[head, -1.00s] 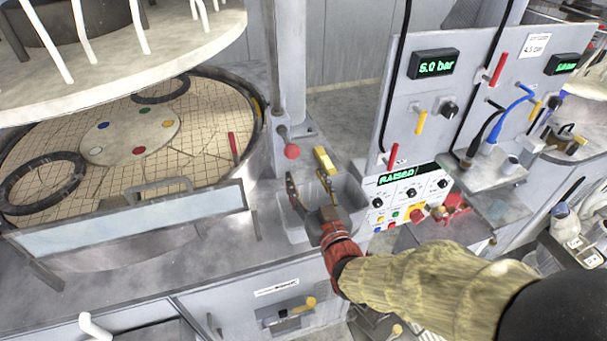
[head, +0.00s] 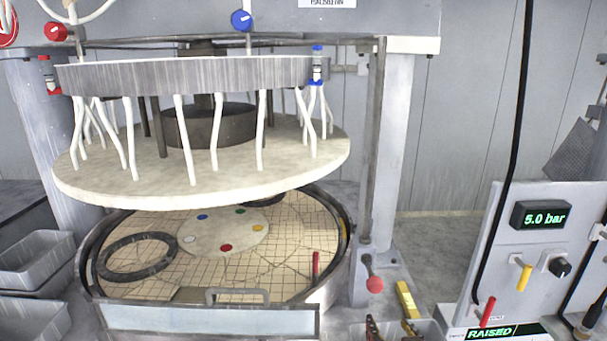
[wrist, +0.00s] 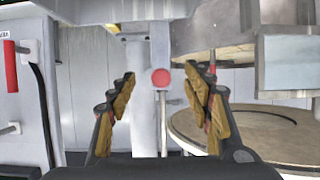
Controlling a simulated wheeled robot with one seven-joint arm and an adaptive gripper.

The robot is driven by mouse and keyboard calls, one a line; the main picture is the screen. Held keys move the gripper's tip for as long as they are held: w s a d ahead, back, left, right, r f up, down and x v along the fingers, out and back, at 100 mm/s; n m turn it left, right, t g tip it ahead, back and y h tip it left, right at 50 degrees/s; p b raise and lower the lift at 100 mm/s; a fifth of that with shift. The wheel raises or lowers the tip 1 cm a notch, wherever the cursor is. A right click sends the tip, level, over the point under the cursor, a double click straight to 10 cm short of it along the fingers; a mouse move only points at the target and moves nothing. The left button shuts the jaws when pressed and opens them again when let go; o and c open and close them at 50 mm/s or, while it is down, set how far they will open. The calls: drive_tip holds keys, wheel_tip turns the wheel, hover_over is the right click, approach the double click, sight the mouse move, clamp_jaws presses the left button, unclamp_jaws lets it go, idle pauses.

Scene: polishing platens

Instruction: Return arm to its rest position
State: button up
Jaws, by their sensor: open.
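My gripper (wrist: 160,110) is open in the wrist view, its two tan-padded fingers spread apart with nothing between them. Beyond the gap stands a grey post with a red round knob (wrist: 161,78). The rest of the arm is out of the head view.
The raised upper platen (head: 200,180) hangs over the gridded lower platen (head: 180,275). A black ring (head: 137,257) lies on the lower platen. A control panel (head: 520,260) reading 5.0 bar stands at right. Grey trays (head: 35,260) are at left.

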drive_tip(key=s+r+g, duration=0.3)
drive_tip(key=s+g, duration=0.4)
drive_tip(key=s, duration=1.2)
drive_tip(key=shift+s+g, duration=0.3)
drive_tip(key=shift+s, duration=0.05)
